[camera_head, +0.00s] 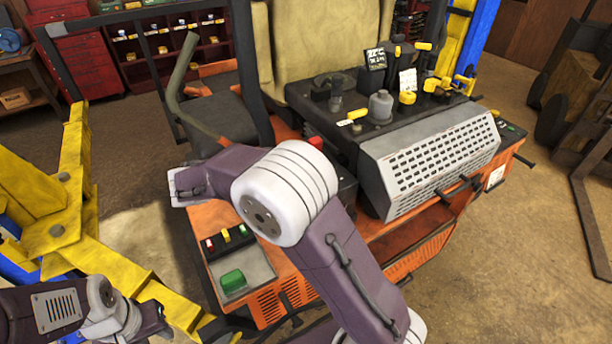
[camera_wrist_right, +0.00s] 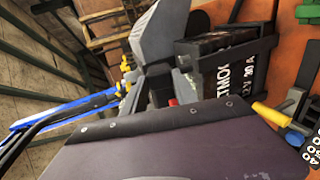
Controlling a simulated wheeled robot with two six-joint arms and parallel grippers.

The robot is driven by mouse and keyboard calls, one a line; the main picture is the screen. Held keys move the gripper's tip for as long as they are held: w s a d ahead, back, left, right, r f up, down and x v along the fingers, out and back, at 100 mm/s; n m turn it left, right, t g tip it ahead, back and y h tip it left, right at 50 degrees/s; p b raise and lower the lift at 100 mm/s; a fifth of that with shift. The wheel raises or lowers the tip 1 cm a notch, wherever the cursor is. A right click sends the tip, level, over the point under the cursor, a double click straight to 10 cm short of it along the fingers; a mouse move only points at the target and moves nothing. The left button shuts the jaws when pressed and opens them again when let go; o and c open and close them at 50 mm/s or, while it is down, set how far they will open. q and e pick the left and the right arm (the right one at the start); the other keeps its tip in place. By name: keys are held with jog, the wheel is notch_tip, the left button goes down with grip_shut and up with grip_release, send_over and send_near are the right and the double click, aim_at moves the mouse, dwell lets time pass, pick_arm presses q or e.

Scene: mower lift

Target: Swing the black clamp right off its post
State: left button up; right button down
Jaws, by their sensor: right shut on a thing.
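The black battery (camera_wrist_right: 225,70) with white lettering shows in the wrist view. A red piece (camera_head: 316,142) shows just past my right arm in the head view. I cannot make out the black clamp or its post. My right arm bends over the orange machine's left part and covers much of the battery area. My right gripper's purple housing (camera_wrist_right: 170,145) fills the lower wrist view.
The orange machine (camera_head: 285,290) carries a grey perforated cover (camera_head: 430,160) and a black seat (camera_head: 218,115). A yellow lift frame (camera_head: 72,190) stands at the left. Open floor (camera_head: 500,270) lies at the right.

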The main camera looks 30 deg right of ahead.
jog(key=shift+a+f+h+b, duration=0.2)
jog(key=shift+a+h+b, duration=0.2)
jog(key=shift+h+b, duration=0.25)
jog(key=c, duration=1)
grip_release()
jog(key=shift+o, duration=0.2)
